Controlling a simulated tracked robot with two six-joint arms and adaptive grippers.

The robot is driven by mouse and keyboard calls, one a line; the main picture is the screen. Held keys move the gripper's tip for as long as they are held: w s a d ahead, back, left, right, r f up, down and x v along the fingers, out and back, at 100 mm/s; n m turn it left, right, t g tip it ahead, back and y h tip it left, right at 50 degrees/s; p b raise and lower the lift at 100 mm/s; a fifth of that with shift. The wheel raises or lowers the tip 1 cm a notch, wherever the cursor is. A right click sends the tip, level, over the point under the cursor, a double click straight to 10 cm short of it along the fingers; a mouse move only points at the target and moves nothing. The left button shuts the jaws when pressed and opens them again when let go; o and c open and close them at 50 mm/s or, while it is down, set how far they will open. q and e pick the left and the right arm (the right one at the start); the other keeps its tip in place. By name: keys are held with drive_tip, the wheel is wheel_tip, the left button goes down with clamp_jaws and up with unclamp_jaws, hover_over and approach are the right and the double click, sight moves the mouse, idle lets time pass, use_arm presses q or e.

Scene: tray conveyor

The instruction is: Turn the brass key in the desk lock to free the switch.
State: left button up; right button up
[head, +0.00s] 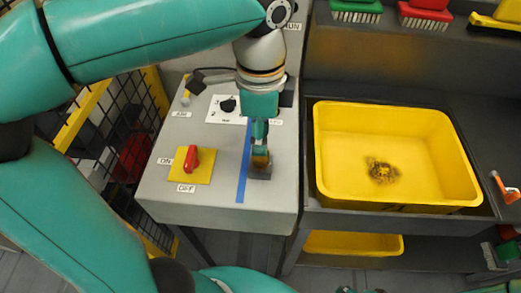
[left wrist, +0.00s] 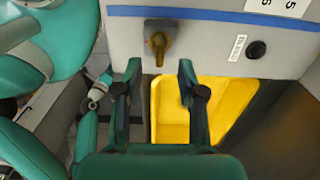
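The brass key (head: 260,160) sits in its dark lock plate (head: 260,173) on the grey desk (head: 225,205), just right of a blue stripe. It also shows in the left wrist view (left wrist: 158,46), beyond my fingertips. My left gripper (head: 260,143) points down over the key. In the left wrist view its two fingers (left wrist: 158,72) are apart with nothing between them. My right gripper is not clearly visible; only small dark parts show at the head view's bottom edge.
A yellow bin (head: 335,188) with a brownish clump stands right of the desk, with another yellow tray (head: 350,243) below. A black knob on a white dial plate (head: 218,103) lies behind the switch. A black mesh fence (head: 120,140) stands on the left.

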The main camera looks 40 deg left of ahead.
sight(261, 160)
use_arm(q)
drive_tip(key=shift+f, duration=2.6)
clamp_jaws()
drive_tip(key=shift+m, duration=1.6)
